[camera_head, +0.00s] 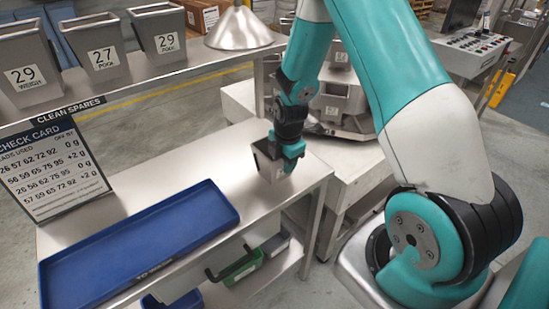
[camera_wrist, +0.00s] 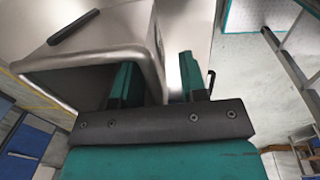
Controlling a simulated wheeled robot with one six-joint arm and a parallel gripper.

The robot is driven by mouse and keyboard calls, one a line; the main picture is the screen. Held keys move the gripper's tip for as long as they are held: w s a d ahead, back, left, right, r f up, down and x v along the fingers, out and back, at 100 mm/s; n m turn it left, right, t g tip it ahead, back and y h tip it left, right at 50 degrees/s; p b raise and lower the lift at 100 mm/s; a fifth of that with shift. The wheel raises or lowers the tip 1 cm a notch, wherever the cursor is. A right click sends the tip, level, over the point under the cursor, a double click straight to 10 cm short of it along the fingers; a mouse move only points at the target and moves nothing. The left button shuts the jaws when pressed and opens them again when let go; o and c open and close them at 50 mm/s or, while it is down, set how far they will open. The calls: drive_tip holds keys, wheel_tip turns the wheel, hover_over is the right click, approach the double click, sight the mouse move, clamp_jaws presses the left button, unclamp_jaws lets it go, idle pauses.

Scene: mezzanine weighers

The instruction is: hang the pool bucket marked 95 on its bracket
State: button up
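A grey metal pool bucket (camera_head: 268,164) stands on the steel bench (camera_head: 225,160), partly hidden by my gripper (camera_head: 292,158); no number is readable on it. In the wrist view the bucket's open mouth and rim (camera_wrist: 152,50) are close to my gripper (camera_wrist: 157,78). One finger is inside the mouth and the other outside, with the wall between them. A gap shows beside the outer finger, so the gripper looks open around the wall. The weigher (camera_head: 340,100) with several grey buckets is behind my arm; I cannot make out an empty bracket.
A blue tray (camera_head: 215,200) and a check card board (camera_head: 55,170) are at the bench's left. A shelf (camera_head: 150,80) above holds spare buckets marked 29, 27 and 29, and a metal cone (camera_head: 238,30). Bare bench lies between tray and bucket.

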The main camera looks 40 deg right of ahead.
drive_tip(key=shift+f, duration=0.25)
idle(0.3)
clamp_jaws()
